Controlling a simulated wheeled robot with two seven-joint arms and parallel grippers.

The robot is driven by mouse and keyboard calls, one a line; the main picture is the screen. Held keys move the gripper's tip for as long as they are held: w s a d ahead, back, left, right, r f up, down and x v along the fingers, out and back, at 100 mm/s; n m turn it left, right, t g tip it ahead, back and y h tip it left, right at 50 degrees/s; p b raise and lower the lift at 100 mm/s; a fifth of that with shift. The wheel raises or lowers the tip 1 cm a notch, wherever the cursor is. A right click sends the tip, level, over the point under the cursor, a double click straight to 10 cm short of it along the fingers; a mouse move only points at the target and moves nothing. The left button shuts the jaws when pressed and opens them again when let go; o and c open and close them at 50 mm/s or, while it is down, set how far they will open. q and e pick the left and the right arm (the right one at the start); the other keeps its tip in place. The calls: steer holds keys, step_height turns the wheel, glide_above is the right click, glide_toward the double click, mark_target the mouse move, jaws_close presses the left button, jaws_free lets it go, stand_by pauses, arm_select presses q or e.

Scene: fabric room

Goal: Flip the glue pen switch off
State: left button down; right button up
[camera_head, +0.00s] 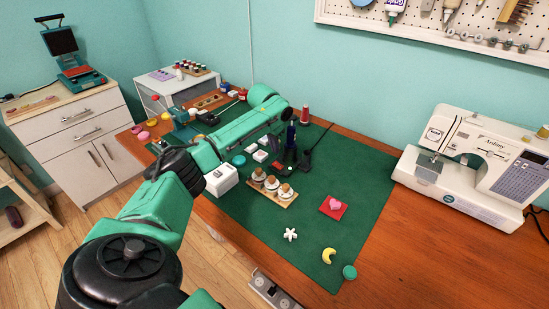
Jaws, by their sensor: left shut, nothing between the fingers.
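My left arm reaches in from the lower left over the green mat (330,238). Its dark gripper (289,150) points down past the wrist and is shut and empty. A black device with a thin dark stem (317,148), which looks like the glue pen on its stand, is on the mat just right of the gripper. The fingertips are very close to it; I cannot tell whether they touch. The switch is too small to make out, and its position cannot be read. My right gripper is not in view.
A wooden rack of corked jars (285,197) stands in front of the gripper. A white box (221,180) is left of it. A red square with a pink heart (334,207), a white flower (291,234) and a yellow moon (328,255) lie nearer. A sewing machine (455,190) stands right.

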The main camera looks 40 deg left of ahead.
mark_target(276, 163)
arm_select(q)
steer(key=x, duration=0.5)
steer(key=shift+s, duration=0.4)
steer(key=shift+a+f, duration=0.15)
steer(key=shift+f, duration=0.4)
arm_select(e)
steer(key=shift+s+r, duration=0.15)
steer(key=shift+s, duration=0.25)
